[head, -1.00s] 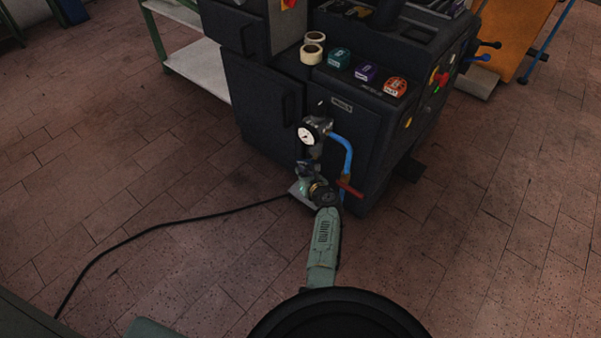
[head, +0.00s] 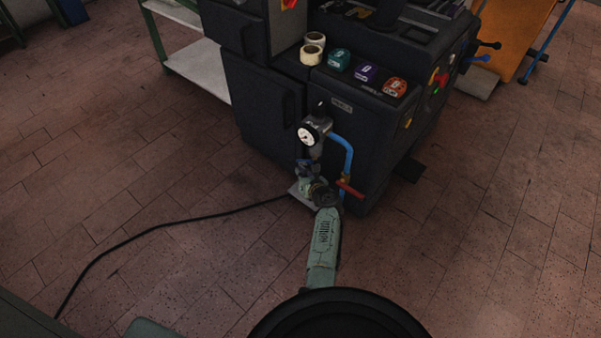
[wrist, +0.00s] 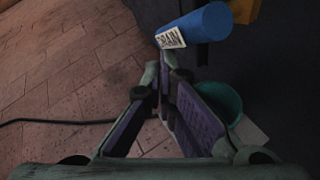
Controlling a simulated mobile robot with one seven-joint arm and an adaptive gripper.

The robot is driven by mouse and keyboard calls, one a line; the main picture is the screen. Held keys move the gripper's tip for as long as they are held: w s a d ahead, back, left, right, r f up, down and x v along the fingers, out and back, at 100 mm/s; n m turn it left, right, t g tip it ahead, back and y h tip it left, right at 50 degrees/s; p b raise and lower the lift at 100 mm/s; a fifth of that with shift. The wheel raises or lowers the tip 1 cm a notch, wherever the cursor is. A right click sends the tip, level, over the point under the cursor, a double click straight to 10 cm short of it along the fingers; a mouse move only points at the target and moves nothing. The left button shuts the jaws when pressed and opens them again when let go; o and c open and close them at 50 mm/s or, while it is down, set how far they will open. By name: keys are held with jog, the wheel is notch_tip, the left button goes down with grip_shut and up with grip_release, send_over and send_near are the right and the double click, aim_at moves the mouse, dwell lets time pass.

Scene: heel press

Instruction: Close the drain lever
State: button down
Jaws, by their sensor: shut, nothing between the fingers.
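A blue cylindrical grip with a white DRAIN tag (wrist: 195,28) shows at the top of the wrist view, just beyond my fingertips. In the head view a small blue part (head: 304,166), which looks like the same lever, sits low under the pressure gauge (head: 309,133). My gripper (wrist: 163,68) is shut and empty, with its purple-padded fingers meeting just below the tag. Whether the fingertips touch the blue grip I cannot tell. In the head view my arm hides most of the gripper and the lever's lower side.
A red lever (head: 350,188) and a blue hose (head: 347,152) are right of the gauge, against the dark machine (head: 265,105). A teal round container (wrist: 228,100) sits beside my right finger. A black cable (head: 170,222) crosses the open tiled floor at left.

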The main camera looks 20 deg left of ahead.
jog(key=shift+r+p, duration=0.75)
jog(key=shift+r, duration=0.05)
